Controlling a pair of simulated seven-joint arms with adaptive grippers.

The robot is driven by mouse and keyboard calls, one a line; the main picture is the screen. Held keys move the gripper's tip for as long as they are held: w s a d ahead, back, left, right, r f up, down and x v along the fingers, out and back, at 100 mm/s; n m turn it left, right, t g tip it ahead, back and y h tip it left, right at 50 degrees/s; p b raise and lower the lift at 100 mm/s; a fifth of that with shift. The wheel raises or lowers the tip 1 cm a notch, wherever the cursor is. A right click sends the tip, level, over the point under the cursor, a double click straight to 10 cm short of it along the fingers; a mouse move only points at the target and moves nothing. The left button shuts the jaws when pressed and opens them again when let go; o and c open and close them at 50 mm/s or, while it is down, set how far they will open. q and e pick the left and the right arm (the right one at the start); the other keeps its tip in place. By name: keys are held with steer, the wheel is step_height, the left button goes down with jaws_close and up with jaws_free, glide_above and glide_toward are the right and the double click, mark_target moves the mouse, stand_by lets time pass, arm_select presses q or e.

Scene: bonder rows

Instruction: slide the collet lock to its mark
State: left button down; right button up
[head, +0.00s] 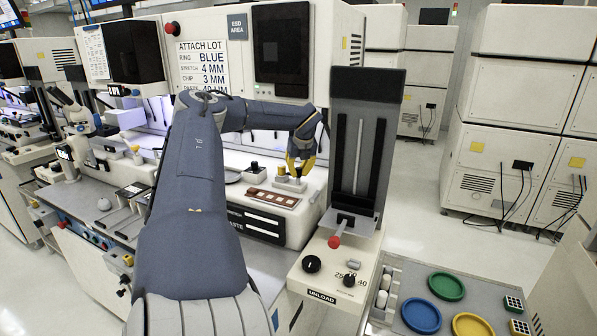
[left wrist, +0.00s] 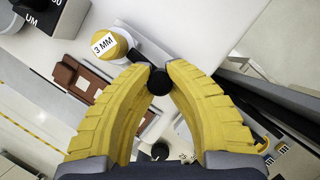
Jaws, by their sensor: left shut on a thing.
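My left gripper (head: 301,165) reaches down over the white machine deck in the head view. In the left wrist view its yellow fingers (left wrist: 158,85) are shut on a small black round knob (left wrist: 158,80), which looks like the collet lock. The knob stands beside a yellow-sided collet (left wrist: 108,45) with a white top marked "3 MM". The fingers hide the knob in the head view. I cannot make out the lock's mark. My right gripper is in neither view.
A brown tray with pale squares (head: 272,198) lies left of my gripper. A tall dark panel (head: 361,150) stands close on the right, above a control box with a red-tipped lever (head: 334,242). A sign (head: 207,72) reads "CHIP 3 MM".

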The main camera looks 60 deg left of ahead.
arm_select(q)
steer(key=shift+a+r, duration=0.15)
steer(key=shift+r, duration=0.05)
stand_by(0.4)
steer(key=c, duration=1.2)
jaws_free()
steer(key=shift+f, duration=0.2)
steer(key=v, duration=1.2)
